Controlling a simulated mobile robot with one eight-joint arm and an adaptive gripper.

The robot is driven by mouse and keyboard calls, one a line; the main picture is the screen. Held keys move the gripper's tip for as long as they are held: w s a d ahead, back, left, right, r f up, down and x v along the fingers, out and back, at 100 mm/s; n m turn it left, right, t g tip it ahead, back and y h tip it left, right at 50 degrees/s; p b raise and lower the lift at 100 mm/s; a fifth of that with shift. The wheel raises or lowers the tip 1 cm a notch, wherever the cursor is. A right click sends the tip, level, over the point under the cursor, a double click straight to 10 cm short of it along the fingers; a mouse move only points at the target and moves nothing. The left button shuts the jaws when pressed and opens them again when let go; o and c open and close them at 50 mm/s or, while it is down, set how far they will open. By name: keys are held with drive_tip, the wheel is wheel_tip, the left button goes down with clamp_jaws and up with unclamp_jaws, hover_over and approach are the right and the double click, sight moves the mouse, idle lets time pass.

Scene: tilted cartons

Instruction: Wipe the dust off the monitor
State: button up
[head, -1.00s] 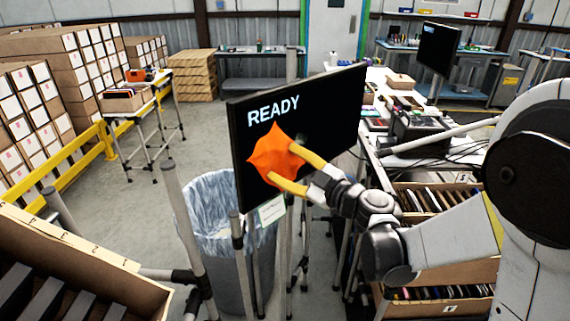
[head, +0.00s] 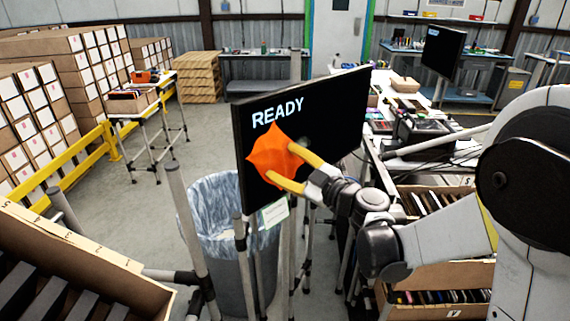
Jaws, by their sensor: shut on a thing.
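The monitor (head: 335,110) stands at the centre with its black screen angled toward me and white "READY" text at its upper left. A crumpled orange cloth (head: 268,152) lies over the lower left of the screen, just under the text, and looks to be against it. My gripper (head: 282,164), with yellow fingers, is shut on the cloth from the right. A faint greyish patch shows on the screen just right of the cloth; I cannot tell if it is dust. The screen behind the cloth is hidden.
A lined bin (head: 215,215) stands below and left of the monitor among metal posts. An open carton (head: 100,255) is at the lower left. A cluttered bench (head: 385,160) and boxes of flat items (head: 440,285) are at right. A second monitor (head: 443,50) stands behind.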

sight(309, 144)
drive_tip(key=shift+w, duration=0.1)
drive_tip(key=shift+w+d+b, duration=0.8)
drive_tip(key=shift+w+d, duration=3.3)
drive_tip(key=shift+d, duration=0.25)
drive_tip(key=shift+s+a+b, duration=0.35)
drive_tip(key=shift+s+a, duration=3.85)
drive_tip(key=shift+a, duration=0.25)
drive_tip(key=shift+v, duration=3.05)
drive_tip(key=v, duration=0.3)
